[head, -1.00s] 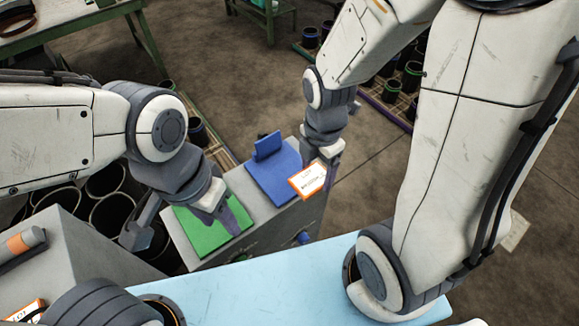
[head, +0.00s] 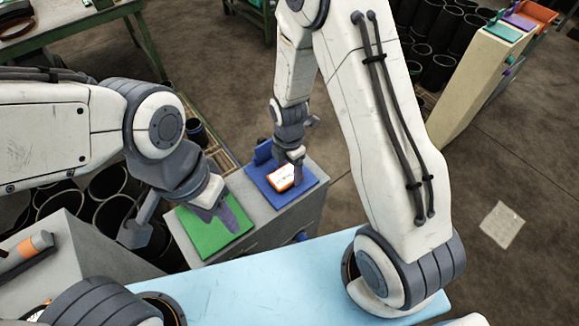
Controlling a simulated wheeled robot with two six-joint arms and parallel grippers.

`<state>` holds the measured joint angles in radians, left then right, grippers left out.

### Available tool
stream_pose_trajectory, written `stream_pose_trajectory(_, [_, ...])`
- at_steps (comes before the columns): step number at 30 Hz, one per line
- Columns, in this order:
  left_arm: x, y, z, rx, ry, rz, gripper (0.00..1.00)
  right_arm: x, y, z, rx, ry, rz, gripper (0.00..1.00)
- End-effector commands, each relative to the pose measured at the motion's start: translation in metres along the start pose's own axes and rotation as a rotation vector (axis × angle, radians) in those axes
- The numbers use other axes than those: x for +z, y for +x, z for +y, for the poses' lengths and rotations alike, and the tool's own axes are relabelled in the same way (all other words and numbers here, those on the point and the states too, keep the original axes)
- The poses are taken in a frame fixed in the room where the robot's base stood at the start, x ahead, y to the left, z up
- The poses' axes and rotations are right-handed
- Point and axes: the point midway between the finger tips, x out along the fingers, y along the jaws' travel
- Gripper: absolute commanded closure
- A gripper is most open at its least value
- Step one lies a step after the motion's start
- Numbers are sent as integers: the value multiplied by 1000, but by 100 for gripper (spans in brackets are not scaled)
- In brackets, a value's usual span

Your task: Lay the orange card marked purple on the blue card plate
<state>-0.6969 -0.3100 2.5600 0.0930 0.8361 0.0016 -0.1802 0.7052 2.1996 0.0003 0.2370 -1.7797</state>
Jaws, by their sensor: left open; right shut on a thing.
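The orange-edged card (head: 281,178) has a white face with writing too small to read. It is over the blue card plate (head: 307,188), near its middle; I cannot tell whether it touches the plate. My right gripper (head: 297,178) is shut on the card's right end, reaching down from above. My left gripper (head: 224,215) is open and empty over the green plate (head: 199,236), left of the blue one.
Both plates lie on a grey cabinet (head: 275,228). A light blue table top (head: 270,280) is in front. Black sleeves (head: 105,188) stand at the left. A cream cabinet (head: 477,80) stands at the back right. A paper sheet (head: 502,224) lies on the floor.

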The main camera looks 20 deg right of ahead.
Motion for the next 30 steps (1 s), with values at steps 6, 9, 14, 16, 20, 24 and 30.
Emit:
stream_pose_trajectory(6, [0, 0, 0, 0, 0, 0, 50, 0, 1, 0, 1, 0, 0, 79])
stream_pose_trajectory(9, [0, 2, 0, 0, 0, 0, 50, 0, 3, 0, 1, 0, 0, 79])
stream_pose_trajectory(14, [0, 2, 0, 0, 0, 0, 50, 0, 5, 0, 1, 0, 0, 0])
stream_pose_trajectory(16, [0, 2, 0, 0, 0, 0, 50, 0, 5, 0, 1, 0, 0, 0])
stream_pose_trajectory(20, [0, 2, 0, 0, 0, 0, 50, 0, 4, 0, 1, 0, 0, 0])
stream_pose_trajectory(24, [0, -1, 0, 0, 0, 0, 50, 0, -2, 1, 2, 0, -1, 0])
stream_pose_trajectory(30, [0, 7, 0, 0, 0, 0, 50, 0, -29, 2, 9, 0, -2, 0])
